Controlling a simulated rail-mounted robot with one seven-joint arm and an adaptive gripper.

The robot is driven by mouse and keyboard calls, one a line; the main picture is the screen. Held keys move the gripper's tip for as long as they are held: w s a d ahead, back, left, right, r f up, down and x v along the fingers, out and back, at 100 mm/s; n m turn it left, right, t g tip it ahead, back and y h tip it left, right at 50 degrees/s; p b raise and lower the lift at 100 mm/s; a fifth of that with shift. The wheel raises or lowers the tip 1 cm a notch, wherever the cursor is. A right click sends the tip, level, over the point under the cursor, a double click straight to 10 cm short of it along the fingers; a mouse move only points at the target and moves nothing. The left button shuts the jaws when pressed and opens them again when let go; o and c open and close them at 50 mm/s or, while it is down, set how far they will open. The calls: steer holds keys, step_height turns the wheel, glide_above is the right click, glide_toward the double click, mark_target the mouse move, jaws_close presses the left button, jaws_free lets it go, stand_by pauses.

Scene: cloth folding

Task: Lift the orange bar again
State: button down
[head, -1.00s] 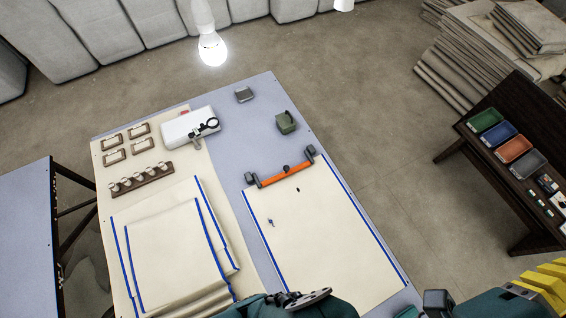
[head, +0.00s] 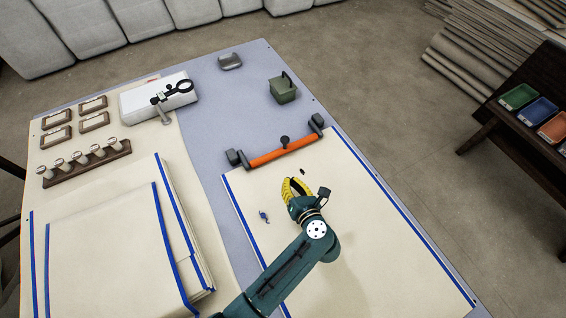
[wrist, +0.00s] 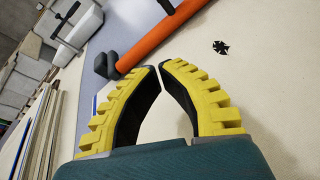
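The orange bar (head: 283,153) lies along the far edge of the cream cloth (head: 345,240), with a grey block at each end and a dark knob at its middle. My gripper (head: 290,182) is over the cloth, just in front of the bar and apart from it. In the wrist view the bar (wrist: 158,42) crosses the top, beyond the fingertips. My arm covers part of the cloth's near left side.
A green basket (head: 284,92) and a grey tray (head: 230,62) stand beyond the bar. A white box (head: 150,100) with a black tool is at back left. Folded blue-edged cloths (head: 105,240) lie at left. A small dark mark (head: 303,171) and a blue item (head: 264,216) are on the cloth.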

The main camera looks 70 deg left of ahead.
mark_target(276, 158)
steer(key=shift+r, duration=0.1)
steer(key=shift+a, duration=0.1)
steer(key=shift+a+f, duration=0.25)
steer(key=shift+a, duration=0.05)
steer(key=b+x, duration=0.4)
steer(key=x, duration=0.5)
steer(key=shift+d+f, duration=0.1)
steer(key=a+r, duration=0.1)
steer(key=w+a+r+b, duration=0.1)
steer(key=shift+w+r, duration=0.25)
steer(key=shift+r, duration=0.15)
steer(key=shift+a+r, duration=0.2)
steer(key=shift+r, duration=0.15)
steer(key=shift+w, duration=0.1)
